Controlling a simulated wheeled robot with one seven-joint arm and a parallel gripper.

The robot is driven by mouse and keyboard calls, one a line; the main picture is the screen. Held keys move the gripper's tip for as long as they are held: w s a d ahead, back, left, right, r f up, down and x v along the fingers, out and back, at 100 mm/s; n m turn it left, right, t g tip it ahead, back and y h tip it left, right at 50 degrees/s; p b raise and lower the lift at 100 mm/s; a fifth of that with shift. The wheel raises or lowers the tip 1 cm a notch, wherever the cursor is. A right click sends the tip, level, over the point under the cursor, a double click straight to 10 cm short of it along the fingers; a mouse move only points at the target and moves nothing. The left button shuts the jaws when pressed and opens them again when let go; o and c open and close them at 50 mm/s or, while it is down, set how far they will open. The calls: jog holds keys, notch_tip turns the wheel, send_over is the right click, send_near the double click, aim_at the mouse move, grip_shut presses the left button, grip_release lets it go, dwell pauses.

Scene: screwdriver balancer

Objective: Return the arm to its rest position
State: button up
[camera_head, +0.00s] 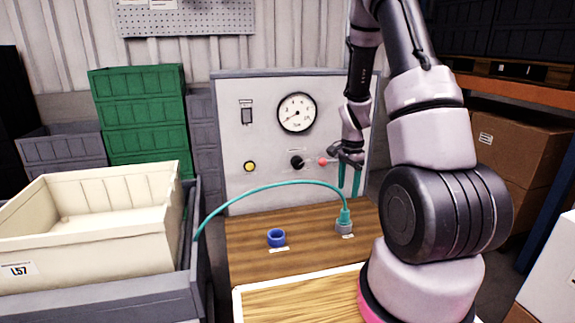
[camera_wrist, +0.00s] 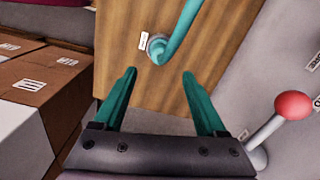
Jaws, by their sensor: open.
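My gripper (camera_head: 349,178) is in front of the grey panel, above the wooden bench top, with its teal fingers pointing down. In the wrist view my gripper (camera_wrist: 158,88) is open, with nothing between the fingers. A teal hose ends in a teal connector (camera_head: 344,219) that sits upright on a grey socket (camera_head: 343,229) on the bench. The hose (camera_wrist: 178,30) and its grey fitting (camera_wrist: 157,47) show beyond the fingers in the wrist view, apart from them. A blue ring-shaped socket (camera_head: 276,238) stands empty to the left.
A cream bin (camera_head: 90,225) stands left; cardboard boxes (camera_head: 520,150) stand right.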

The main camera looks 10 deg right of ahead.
jog(key=s+a+r+n+t+y, duration=0.1)
jog(key=s+a+r+n+t, duration=0.15)
jog(key=r, duration=0.75)
jog(key=s+a+r+n+t, duration=0.15)
jog(key=a+r, duration=0.25)
jog(key=r, duration=0.7)
jog(key=s+a+r+n+t, duration=0.1)
jog(key=s+a+r+n, duration=0.2)
jog(key=s+r, duration=0.4)
jog(key=s+a+r+n+t+y, duration=0.1)
jog(key=s+a+r+n+t, duration=0.1)
jog(key=s+a+r+n, duration=0.2)
jog(key=s+r, duration=0.3)
jog(key=s, duration=0.1)
jog(key=shift+s, duration=0.35)
jog(key=shift+d, duration=0.1)
jog(key=shift+c, duration=0.3)
